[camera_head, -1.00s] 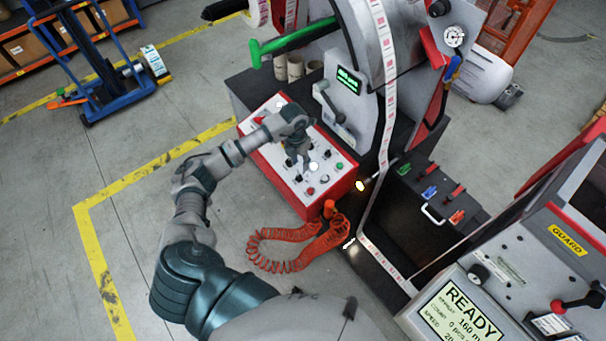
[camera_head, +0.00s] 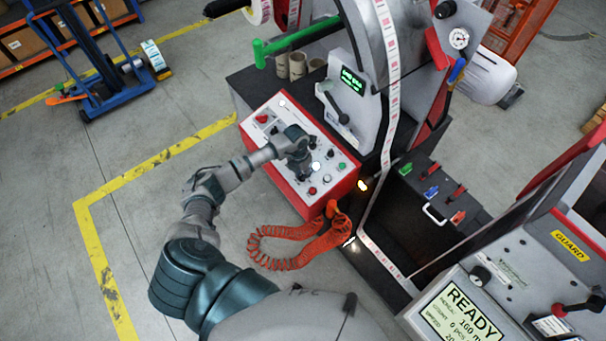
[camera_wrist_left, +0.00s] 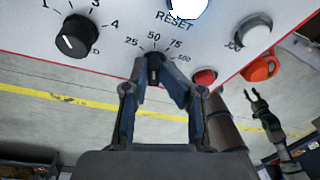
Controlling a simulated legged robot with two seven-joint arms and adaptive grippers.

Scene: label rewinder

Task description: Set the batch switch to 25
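The batch switch (camera_wrist_left: 154,70) is a black knob with the marks 25, 50, 75 and 100 around it. In the left wrist view its pale pointer line looks turned up toward 50. My left gripper (camera_wrist_left: 154,76) has its fingers on either side of this knob, apart, with the knob between their tips; contact is not clear. In the head view my left gripper (camera_head: 302,174) points down at the white control panel (camera_head: 275,118) and hides part of it. My right gripper (camera_wrist_left: 256,97) shows small in the left wrist view, its fingers apart and empty.
A larger black knob (camera_wrist_left: 76,37) marked 1, 3, 4 sits left of the switch. A red button (camera_wrist_left: 204,77), a white button (camera_wrist_left: 253,30) and an orange-red knob (camera_wrist_left: 260,69) lie to the right. A coiled orange hose (camera_head: 290,250) hangs before the panel.

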